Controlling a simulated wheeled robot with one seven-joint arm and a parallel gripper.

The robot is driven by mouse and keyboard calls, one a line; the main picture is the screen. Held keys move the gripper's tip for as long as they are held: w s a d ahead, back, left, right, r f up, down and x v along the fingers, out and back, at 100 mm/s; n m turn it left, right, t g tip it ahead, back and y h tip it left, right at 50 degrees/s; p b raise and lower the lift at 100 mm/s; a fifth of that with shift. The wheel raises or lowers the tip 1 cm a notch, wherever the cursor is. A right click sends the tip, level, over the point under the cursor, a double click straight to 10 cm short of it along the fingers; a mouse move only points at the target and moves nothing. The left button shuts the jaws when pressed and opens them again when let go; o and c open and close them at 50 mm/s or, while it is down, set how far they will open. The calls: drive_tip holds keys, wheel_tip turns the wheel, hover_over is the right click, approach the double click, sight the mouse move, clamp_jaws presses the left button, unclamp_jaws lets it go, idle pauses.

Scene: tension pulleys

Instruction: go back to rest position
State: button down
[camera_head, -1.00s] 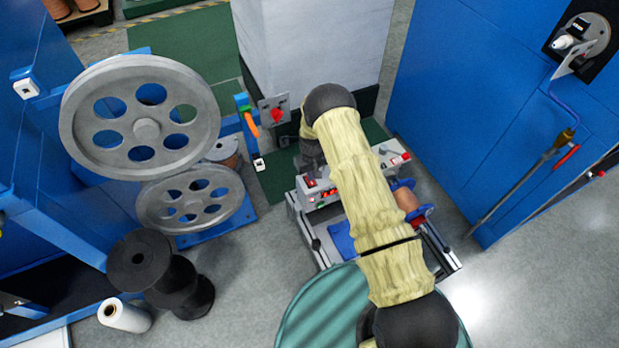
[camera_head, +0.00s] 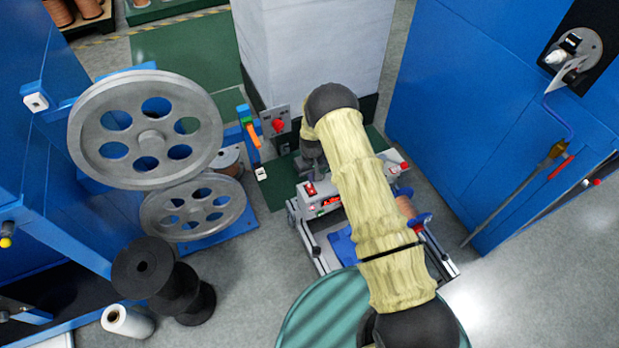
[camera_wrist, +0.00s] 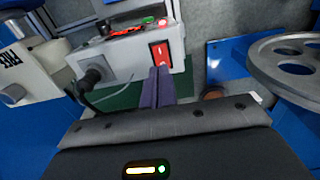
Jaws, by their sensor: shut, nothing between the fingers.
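My gripper (camera_wrist: 158,74) shows in the wrist view with its two dark fingers together and nothing between them. The fingertips appear in front of a grey control box (camera_wrist: 115,55) with a red rocker switch (camera_wrist: 159,54); I cannot tell whether they touch it. The control box (camera_head: 322,196) also shows there, partly covered by my arm.
Two grey spoked pulleys (camera_head: 150,138) stand at the left. Black spools (camera_head: 150,268) and a white roll (camera_head: 127,321) are on the floor below them. Blue cabinets (camera_head: 480,110) stand at the right. A pale column (camera_head: 310,50) rises behind. Grey floor is clear at the lower right.

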drive_tip(key=s+d+r+m+t, duration=0.1)
drive_tip(key=s+d+r, duration=0.2)
drive_tip(key=r, duration=0.8)
drive_tip(key=s+d+r+m, duration=0.1)
drive_tip(key=s+d+r, duration=0.25)
drive_tip(key=r, duration=0.75)
drive_tip(key=s+d+r+m+t, duration=0.1)
drive_tip(key=s+d+r, duration=0.2)
drive_tip(key=s+r, duration=0.5)
drive_tip(key=s+d+r+m+t, duration=0.1)
drive_tip(key=s+d+r+m, duration=0.2)
drive_tip(key=s, duration=0.8)
wheel_tip(320, 180, up, 20)
drive_tip(key=n+p, duration=0.1)
drive_tip(key=p, duration=1.8)
drive_tip(key=shift+s+a+r, duration=0.2)
drive_tip(key=shift+s, duration=0.05)
